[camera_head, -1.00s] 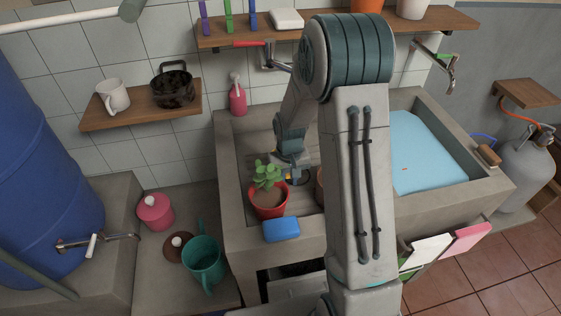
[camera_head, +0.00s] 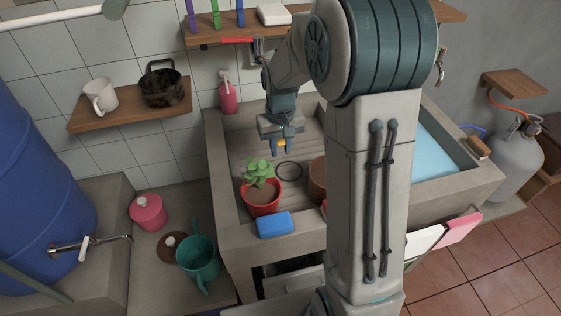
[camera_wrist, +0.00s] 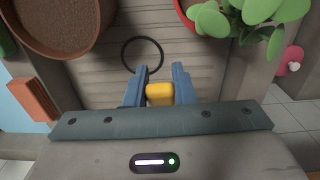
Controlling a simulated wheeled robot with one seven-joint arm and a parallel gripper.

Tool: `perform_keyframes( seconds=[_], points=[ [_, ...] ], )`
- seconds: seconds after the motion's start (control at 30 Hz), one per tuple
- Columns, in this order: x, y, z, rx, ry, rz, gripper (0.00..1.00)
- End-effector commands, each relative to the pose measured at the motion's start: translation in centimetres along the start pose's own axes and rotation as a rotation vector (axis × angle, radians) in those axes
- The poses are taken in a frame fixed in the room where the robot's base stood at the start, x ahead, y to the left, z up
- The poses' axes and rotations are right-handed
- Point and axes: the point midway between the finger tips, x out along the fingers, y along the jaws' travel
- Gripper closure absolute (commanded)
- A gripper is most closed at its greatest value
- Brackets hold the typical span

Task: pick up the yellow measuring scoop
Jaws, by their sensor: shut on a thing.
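The yellow measuring scoop (camera_wrist: 160,94) is between the two blue fingers of my gripper (camera_wrist: 158,92) in the wrist view. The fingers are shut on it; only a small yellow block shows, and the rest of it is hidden. In the head view, my gripper (camera_head: 279,147) hangs above the ribbed counter basin, behind the potted plant, with a bit of the yellow scoop (camera_head: 282,143) at its tip. It appears raised above the counter surface.
A red pot with a green plant (camera_head: 262,196) and a brown pot (camera_head: 317,178) stand near a dark ring (camera_head: 289,171) on the counter. A blue sponge (camera_head: 274,224) lies at the front edge. A pink soap bottle (camera_head: 228,95) stands at the back wall.

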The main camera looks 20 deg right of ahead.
Motion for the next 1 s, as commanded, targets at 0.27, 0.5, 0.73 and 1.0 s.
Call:
perform_keyframes(
  seconds=[0.27,0.5,0.73,1.0],
  points=[
    [-0.1,-0.2,5.7,0.001,0.001,0.000,0.99],
    [-0.2,-0.3,11.6,0.001,0.002,0.001,0.99],
    [-0.2,-0.5,15.6,0.001,0.001,0.000,0.99],
    [-0.3,-0.5,17.7,0.001,0.000,0.000,0.99]
  ],
)
